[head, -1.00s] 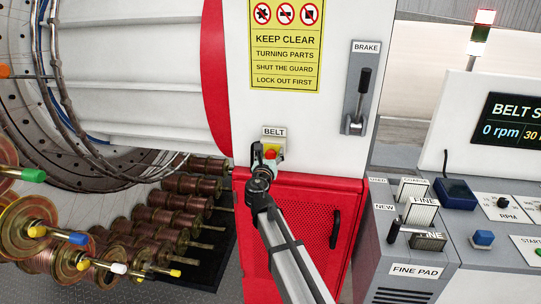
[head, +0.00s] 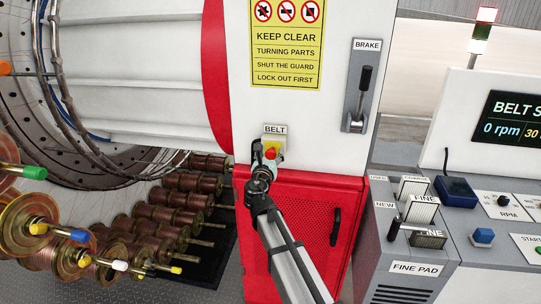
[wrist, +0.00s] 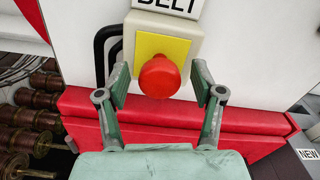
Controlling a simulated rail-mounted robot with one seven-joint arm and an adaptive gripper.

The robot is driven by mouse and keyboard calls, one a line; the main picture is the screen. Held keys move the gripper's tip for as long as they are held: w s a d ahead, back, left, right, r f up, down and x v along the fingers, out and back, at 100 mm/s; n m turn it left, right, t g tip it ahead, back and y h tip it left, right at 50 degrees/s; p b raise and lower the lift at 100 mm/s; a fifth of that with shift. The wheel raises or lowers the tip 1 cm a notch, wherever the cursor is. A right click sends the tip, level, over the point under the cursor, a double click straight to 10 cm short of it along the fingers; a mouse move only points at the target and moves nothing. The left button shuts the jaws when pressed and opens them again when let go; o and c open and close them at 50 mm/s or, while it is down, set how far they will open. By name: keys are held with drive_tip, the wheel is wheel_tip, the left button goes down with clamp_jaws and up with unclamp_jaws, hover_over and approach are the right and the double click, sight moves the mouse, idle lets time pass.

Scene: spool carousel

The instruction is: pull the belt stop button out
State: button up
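The belt stop button (wrist: 160,77) is a red mushroom head on a yellow plate, set in a pale box (wrist: 190,24) under the BELT label. In the head view the button (head: 270,154) is partly covered by my gripper (head: 265,158). In the wrist view my gripper (wrist: 160,88) is open, with one finger on each side of the red head. A gap shows between the button and each finger. I cannot tell how far the button stands out from its plate.
A red guard door (head: 312,215) with a black handle is below the box. A brake lever (head: 361,95) is up to the right. A console with pads and a screen (head: 512,120) stands at the right. Copper spools (head: 180,215) fill the lower left.

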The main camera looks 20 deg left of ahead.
drive_tip(key=s+d, duration=0.2)
drive_tip(key=s, duration=0.9)
drive_tip(key=shift+s, duration=0.4)
